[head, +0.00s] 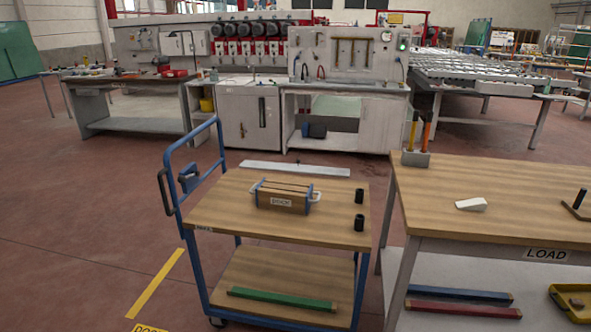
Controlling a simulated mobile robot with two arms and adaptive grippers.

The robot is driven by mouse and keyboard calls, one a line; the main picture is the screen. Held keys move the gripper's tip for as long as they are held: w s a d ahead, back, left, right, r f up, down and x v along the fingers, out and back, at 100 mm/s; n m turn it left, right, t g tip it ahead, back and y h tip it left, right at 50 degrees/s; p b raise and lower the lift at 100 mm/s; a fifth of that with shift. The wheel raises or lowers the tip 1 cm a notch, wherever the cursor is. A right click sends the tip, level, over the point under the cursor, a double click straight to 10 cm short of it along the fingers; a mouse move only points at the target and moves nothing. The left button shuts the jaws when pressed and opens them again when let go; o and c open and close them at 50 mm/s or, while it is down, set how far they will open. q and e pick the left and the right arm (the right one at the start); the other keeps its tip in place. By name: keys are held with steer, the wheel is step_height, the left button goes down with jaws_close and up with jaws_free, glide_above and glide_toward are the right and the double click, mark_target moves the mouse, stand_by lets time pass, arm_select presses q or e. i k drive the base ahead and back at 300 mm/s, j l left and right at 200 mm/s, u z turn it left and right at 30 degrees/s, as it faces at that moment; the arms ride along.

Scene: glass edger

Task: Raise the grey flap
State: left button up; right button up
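A light grey flat strip (295,169) lies along the far edge of the wooden-topped trolley (225,215). It looks like the grey flap and appears roughly level, low against the trolley top. Its hinge cannot be made out. The trolley has a blue frame with a tall push handle (166,180) on its left side. Neither of my grippers is in the head view.
The table labelled LOAD (500,222) stands close on the right, carrying a white wedge (471,204).

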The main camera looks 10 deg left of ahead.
mark_target(289, 168)
steer(key=u, duration=1.15)
steer(key=i+j+u, duration=0.15)
steer(key=i+u, duration=0.15)
steer(key=i, duration=0.4)
steer(key=i+u, duration=0.3)
steer(key=i, duration=0.35)
steer(key=i+l+u, duration=0.3)
steer(key=i, duration=0.4)
steer(key=i+j+u, duration=0.15)
steer(key=i, duration=0.5)
steer(key=i+u, duration=0.15)
steer(key=i, duration=0.5)
steer(key=i+l+z, duration=0.1)
steer(key=i+z, duration=0.25)
steer(key=z, duration=0.15)
steer(key=i+z, duration=0.45)
steer(key=i+j+z, duration=0.15)
steer(key=z, duration=0.35)
steer(key=i+l+z, duration=0.2)
steer(key=i+z, duration=0.2)
steer(key=i, duration=0.45)
steer(key=i+z, duration=0.4)
steer(key=i, duration=0.45)
steer(key=i+j+z, duration=0.1)
steer(key=i+z, duration=0.15)
steer(key=i, duration=0.15)
steer(key=i+j+z, duration=0.55)
steer(key=i, duration=0.2)
